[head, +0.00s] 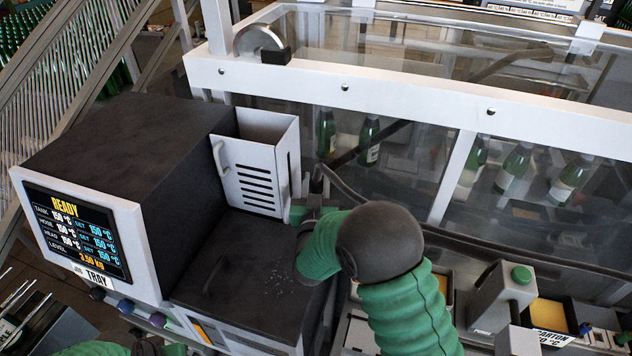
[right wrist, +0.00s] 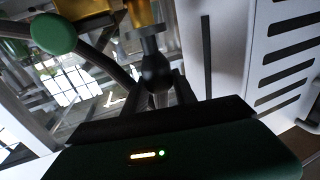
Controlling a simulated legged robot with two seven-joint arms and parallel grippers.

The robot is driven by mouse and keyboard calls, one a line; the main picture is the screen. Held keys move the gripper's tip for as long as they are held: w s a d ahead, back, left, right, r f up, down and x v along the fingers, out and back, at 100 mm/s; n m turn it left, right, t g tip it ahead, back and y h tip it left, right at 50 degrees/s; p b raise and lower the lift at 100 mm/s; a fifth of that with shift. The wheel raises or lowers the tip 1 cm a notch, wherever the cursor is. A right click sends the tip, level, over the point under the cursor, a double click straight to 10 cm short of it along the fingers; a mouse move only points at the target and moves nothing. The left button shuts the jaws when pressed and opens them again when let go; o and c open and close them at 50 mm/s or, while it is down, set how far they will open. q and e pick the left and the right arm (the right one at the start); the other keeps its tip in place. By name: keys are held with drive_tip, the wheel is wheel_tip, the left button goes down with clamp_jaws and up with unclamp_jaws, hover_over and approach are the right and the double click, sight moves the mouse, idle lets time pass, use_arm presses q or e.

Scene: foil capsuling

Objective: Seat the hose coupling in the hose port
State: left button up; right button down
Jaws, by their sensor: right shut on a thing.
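My right gripper (head: 299,212) is beside the white slatted panel of the black machine, mostly hidden by its own arm in the head view. In the right wrist view, its dark fingers (right wrist: 163,96) are shut on the hose coupling (right wrist: 155,72), a dark rounded piece. The coupling points up the picture towards a brass-coloured fitting (right wrist: 144,12), perhaps the hose port. A dark collar (right wrist: 150,32) lies between them; I cannot tell whether the coupling is seated.
The black machine (head: 125,140) has a lit screen (head: 77,233) reading READY. The slatted white panel (head: 256,179) stands close to my right gripper. A dark hose (head: 440,236) runs right along the clear-walled conveyor guard. A green-button box (head: 503,297) stands at right.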

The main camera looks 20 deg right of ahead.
drive_tip(key=shift+f+b, duration=0.5)
drive_tip(key=shift+f, duration=0.05)
drive_tip(key=c, duration=1.2)
unclamp_jaws()
drive_tip(key=shift+r, duration=0.1)
drive_tip(key=shift+o, duration=1.4)
drive_tip(key=b+v, duration=0.1)
drive_tip(key=v, duration=0.4)
drive_tip(key=b+v, duration=0.2)
drive_tip(key=v, duration=0.4)
drive_tip(key=f+b+v, duration=0.1)
drive_tip(key=v, duration=0.4)
drive_tip(key=shift+s+f, duration=0.1)
drive_tip(key=shift+s, duration=0.5)
drive_tip(key=shift+r, duration=0.2)
